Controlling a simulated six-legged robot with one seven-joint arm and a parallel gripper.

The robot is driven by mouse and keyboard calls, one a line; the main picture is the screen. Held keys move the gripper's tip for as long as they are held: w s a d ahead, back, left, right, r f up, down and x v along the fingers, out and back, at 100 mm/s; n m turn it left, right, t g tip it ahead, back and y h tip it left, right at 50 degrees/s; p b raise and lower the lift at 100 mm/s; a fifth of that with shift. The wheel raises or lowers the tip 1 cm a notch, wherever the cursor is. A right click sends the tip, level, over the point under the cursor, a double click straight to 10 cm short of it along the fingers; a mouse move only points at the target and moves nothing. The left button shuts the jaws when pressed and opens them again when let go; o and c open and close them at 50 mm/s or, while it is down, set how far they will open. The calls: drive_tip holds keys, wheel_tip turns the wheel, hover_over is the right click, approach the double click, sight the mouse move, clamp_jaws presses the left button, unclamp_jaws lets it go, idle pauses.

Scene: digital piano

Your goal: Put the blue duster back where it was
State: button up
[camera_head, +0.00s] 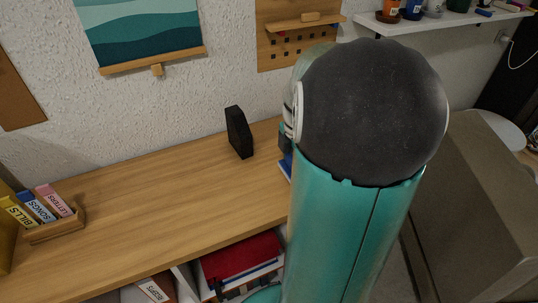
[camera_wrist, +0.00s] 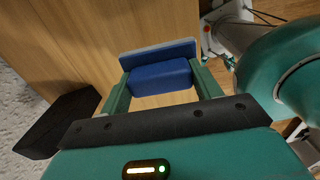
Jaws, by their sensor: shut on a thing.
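The blue duster (camera_wrist: 160,77) is a dark blue block with a paler blue flat part along its far side. In the wrist view it sits between the two green fingers of my gripper (camera_wrist: 160,88), which is shut on it. A small blue piece of the duster (camera_head: 286,166) shows in the head view at the left edge of my arm, over the right part of the wooden top (camera_head: 165,195). My arm hides the rest of the duster and most of the gripper there. I cannot tell whether the duster touches the wood.
A black upright block (camera_head: 239,132) stands near the wall, left of my gripper; it also shows in the wrist view (camera_wrist: 55,125). A wooden holder (camera_head: 55,229) with labelled boxes is at the far left. The wooden top between them is clear. Red and white items (camera_head: 240,258) fill the shelf below.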

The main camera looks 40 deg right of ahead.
sight(288, 163)
drive_tip(key=w+f, duration=0.1)
drive_tip(key=w+d+f, duration=0.1)
drive_tip(key=w+f, duration=0.1)
drive_tip(key=shift+f, duration=0.25)
drive_tip(key=shift+w+f, duration=0.1)
drive_tip(key=shift+f, duration=1.55)
drive_tip(key=shift+f, duration=0.1)
drive_tip(key=o, duration=1)
drive_tip(key=shift+c, duration=0.2)
